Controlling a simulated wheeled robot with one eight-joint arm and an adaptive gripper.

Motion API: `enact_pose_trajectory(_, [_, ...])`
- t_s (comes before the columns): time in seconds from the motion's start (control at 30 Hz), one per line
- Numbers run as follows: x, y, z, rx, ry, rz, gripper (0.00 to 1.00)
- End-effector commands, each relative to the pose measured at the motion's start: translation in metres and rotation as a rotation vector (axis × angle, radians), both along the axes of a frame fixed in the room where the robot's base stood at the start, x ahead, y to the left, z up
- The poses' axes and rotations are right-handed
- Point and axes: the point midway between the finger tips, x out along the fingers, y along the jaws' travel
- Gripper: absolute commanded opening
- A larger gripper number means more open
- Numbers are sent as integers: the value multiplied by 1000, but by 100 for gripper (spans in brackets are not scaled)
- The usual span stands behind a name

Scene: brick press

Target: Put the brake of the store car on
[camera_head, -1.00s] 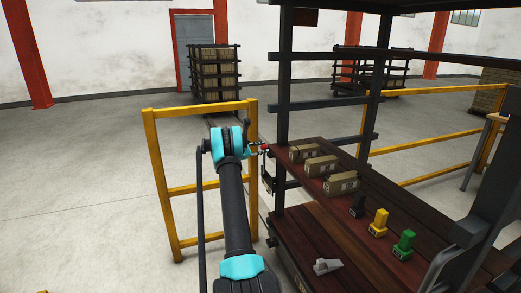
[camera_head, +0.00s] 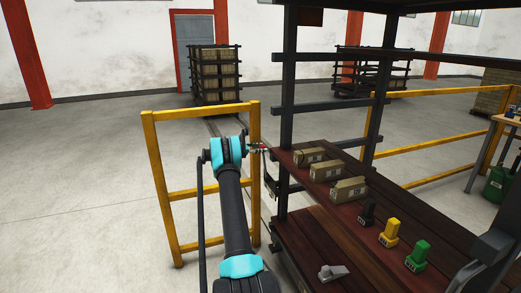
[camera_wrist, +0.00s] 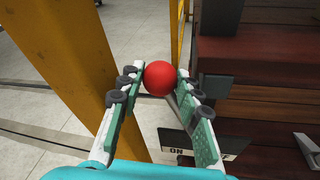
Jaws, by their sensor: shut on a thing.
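In the wrist view, the brake lever's red ball knob (camera_wrist: 171,78) sits between the two fingertips of my gripper (camera_wrist: 158,76), which is shut on it. A grey lever bar (camera_wrist: 183,112) runs down from the knob. Below it is a plate marked "ON" (camera_wrist: 177,143); the rest of the plate is partly hidden by my finger. The store car (camera_head: 325,225) has dark wooden shelves and black posts. In the head view, my gripper (camera_head: 260,147) is at the car's near left end, where the knob is too small to make out well.
A yellow barrier (camera_head: 160,190) stands just left of my gripper, its post close in the wrist view (camera_wrist: 72,65). Paper-wrapped bricks (camera_head: 326,171) and black, yellow and green pieces (camera_head: 390,233) stand on the shelf. A grey piece (camera_head: 333,271) lies lower down. Open floor is at left.

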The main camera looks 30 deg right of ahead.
Motion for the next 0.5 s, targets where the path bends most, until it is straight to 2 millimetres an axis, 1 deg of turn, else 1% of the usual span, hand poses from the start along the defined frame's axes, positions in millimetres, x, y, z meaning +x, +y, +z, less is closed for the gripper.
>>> enact_pose_trajectory(0.03, [3,1,0,1,-2,9,0])
enact_pose_trajectory(0.2, [4,2,0,1,-2,11,0])
enact_pose_trajectory(0.23, [4,2,0,1,-2,11,37])
enact_pose_trajectory(0.37, [3,1,0,1,-3,9,53])
enact_pose_trajectory(0.4, [3,1,0,0,-3,8,55])
enact_pose_trajectory(0.5, [2,1,0,1,-3,7,55])
